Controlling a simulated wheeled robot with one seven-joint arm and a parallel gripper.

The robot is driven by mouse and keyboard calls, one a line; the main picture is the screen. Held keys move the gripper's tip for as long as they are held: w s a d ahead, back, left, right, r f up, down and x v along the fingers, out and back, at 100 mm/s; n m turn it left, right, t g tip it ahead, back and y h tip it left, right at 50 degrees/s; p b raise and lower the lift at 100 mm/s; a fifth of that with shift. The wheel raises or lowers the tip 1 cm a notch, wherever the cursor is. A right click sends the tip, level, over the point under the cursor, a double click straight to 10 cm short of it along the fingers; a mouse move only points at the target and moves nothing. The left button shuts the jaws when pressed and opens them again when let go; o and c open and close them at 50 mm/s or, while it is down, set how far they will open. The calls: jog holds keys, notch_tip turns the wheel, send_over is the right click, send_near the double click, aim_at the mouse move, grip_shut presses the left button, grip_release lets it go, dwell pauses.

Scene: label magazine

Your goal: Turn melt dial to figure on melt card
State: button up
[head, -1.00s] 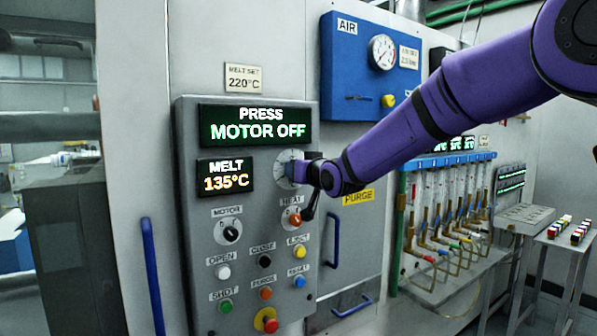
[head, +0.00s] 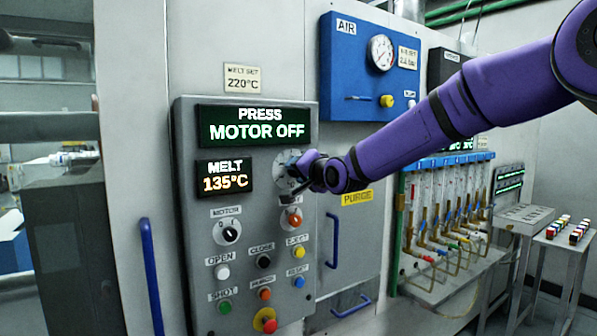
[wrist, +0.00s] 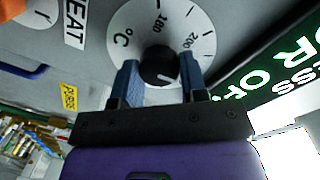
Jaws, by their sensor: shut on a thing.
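A white pointer line shows on the knob's near side, between the fingers. In the head view the scale (head: 281,168) is partly hidden behind my gripper (head: 298,165). The melt card (head: 243,78) above the panel reads MELT SET 220°C. The melt display (head: 225,178) reads 135°C.
The press display (head: 259,125) reads MOTOR OFF. Below the dial are the orange heat knob (head: 292,217), the motor switch (head: 231,233) and several coloured buttons. A blue air panel (head: 345,60) is at upper right. A blue door handle (head: 332,240) stands right of the panel.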

jog(key=shift+m, duration=0.3)
dwell(0.4)
jog(key=o, duration=0.9)
jog(key=v, duration=1)
jog(key=shift+s+d, duration=0.3)
